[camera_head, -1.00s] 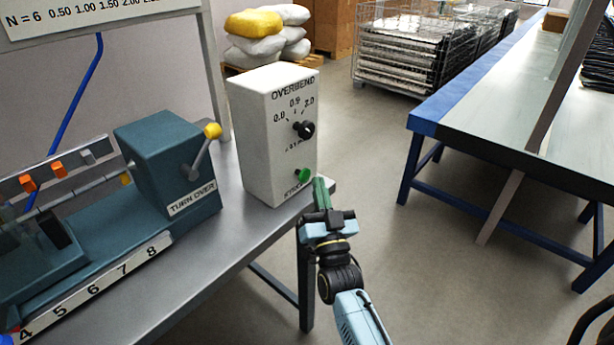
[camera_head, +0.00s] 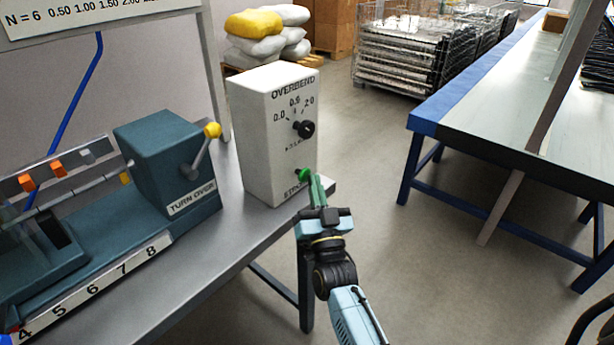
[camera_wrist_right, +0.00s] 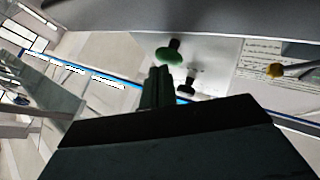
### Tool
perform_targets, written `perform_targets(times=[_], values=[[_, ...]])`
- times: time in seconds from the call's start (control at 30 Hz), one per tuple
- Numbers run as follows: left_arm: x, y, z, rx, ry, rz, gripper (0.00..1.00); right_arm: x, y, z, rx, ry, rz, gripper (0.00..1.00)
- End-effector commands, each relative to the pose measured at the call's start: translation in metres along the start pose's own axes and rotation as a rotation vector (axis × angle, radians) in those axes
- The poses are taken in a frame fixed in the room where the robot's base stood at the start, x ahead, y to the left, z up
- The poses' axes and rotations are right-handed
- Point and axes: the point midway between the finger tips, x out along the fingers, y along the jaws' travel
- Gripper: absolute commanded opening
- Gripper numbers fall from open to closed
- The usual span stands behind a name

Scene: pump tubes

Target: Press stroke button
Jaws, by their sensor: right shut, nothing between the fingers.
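The stroke button is a green round button (camera_head: 303,174) low on the front of a white control box (camera_head: 262,140), above lettering partly hidden by my gripper. My right gripper (camera_head: 316,180) is shut and empty. Its fingertips are right beside the green button in the head view; I cannot tell whether they touch it. In the right wrist view the green button (camera_wrist_right: 168,52) shows just beyond and to the right of the shut fingers (camera_wrist_right: 158,76). A black knob (camera_head: 304,129) sits higher on the same box face, under the word OVERBEND.
The box stands near the right end of a grey metal bench (camera_head: 240,237). A teal machine (camera_head: 160,150) marked TURN OVER, with a yellow-knobbed lever (camera_head: 212,131), stands to its left. A blue-edged table (camera_head: 470,110) is at right, with open floor between.

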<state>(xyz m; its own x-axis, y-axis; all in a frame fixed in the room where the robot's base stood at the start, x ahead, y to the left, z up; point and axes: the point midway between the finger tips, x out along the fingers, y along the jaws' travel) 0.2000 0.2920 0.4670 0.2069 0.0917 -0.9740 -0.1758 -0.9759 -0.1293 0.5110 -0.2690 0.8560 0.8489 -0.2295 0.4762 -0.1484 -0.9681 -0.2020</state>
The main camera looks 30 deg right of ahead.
Motion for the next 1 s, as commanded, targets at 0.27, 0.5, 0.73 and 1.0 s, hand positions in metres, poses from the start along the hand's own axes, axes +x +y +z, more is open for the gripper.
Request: perform_targets(times=[0.27, 0.5, 0.73, 1.0], values=[[0.0016, 0.0009, 0.0011, 0.0, -0.002, 0.001, 0.46, 0.0026, -0.0019, 0.0019, 0.0, 0.0, 0.0, 0.0], [0.0026, 0.0011, 0.0014, 0.0, -0.002, 0.001, 0.46, 0.0048, -0.0035, 0.0034, 0.0, 0.0, 0.0, 0.0], [0.0036, 0.0012, 0.0017, 0.0, -0.002, 0.001, 0.46, 0.0066, -0.005, 0.005, 0.0, 0.0, 0.0, 0.0], [0.0047, 0.0014, 0.0018, 0.0, -0.002, 0.001, 0.46, 0.0087, -0.0068, 0.0067, 0.0, -0.001, 0.0, 0.0]])
